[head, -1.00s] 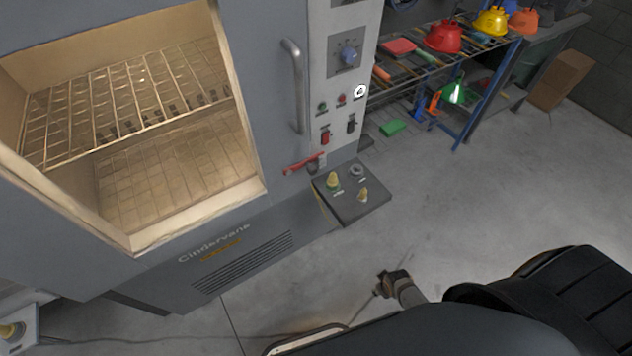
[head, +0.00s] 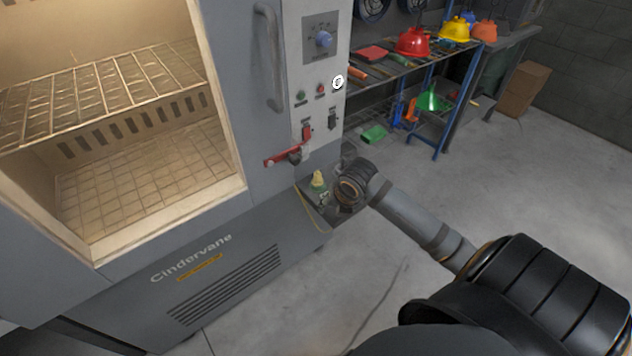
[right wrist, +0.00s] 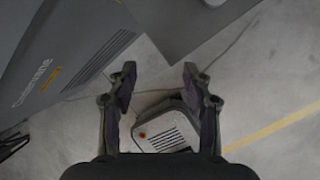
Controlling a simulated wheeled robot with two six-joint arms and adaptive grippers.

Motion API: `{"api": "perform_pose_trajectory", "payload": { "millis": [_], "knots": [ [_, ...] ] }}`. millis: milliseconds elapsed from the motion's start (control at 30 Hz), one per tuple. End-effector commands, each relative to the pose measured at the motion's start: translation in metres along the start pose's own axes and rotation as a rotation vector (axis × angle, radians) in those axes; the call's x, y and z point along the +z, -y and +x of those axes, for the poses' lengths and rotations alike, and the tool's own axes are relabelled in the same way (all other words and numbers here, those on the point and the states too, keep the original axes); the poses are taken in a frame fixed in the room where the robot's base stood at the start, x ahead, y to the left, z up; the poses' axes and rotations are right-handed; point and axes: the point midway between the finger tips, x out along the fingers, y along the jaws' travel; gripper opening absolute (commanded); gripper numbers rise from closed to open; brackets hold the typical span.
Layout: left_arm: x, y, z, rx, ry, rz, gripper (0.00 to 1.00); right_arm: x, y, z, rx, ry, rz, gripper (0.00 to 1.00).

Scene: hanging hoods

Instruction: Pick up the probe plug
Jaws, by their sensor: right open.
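A small dark shelf (head: 314,196) juts from the oven's front below the control panel. A pale yellow plug with a green base (head: 318,181) stands upright on it; its label is too small to read, so I cannot tell if it is the probe plug. My right wrist and gripper (head: 351,188) cover the shelf's right part, hiding what stands there. In the right wrist view my right gripper (right wrist: 158,84) is open, with nothing between its fingers. No plug shows in that view. My left gripper is not in view.
The open oven (head: 215,225) fills the left, with a door handle (head: 268,60) and a red lever (head: 283,156) above the shelf. A rack with helmets (head: 414,42) stands behind right. A grey vented box (right wrist: 166,130) shows on the floor below the gripper.

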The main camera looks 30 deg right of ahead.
Motion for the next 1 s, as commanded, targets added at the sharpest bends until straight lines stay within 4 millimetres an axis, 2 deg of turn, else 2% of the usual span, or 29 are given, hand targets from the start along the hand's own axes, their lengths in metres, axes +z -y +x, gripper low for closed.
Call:
{"api": "perform_pose_trajectory", "payload": {
  "millis": [33,100,233,367,467,800,1000],
  "knots": [
    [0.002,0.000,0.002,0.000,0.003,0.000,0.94,0.012,0.001,-0.004,-0.005,0.010,-0.130,0.50],
    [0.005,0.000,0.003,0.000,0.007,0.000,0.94,0.022,0.002,-0.010,-0.009,0.011,-0.283,0.50],
    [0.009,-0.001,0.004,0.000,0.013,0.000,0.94,0.032,0.003,-0.016,-0.011,0.011,-0.433,0.50],
    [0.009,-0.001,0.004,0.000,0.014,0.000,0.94,0.033,0.002,-0.017,-0.011,0.012,-0.458,0.50],
    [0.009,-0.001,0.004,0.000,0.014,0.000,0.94,0.042,-0.002,-0.013,-0.008,0.016,-0.450,0.50],
    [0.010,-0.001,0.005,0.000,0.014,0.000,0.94,0.108,-0.036,0.017,-0.006,0.012,-0.449,0.50],
    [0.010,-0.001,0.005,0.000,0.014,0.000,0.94,0.126,-0.043,0.025,-0.010,0.012,-0.452,0.50]
  ]
}}
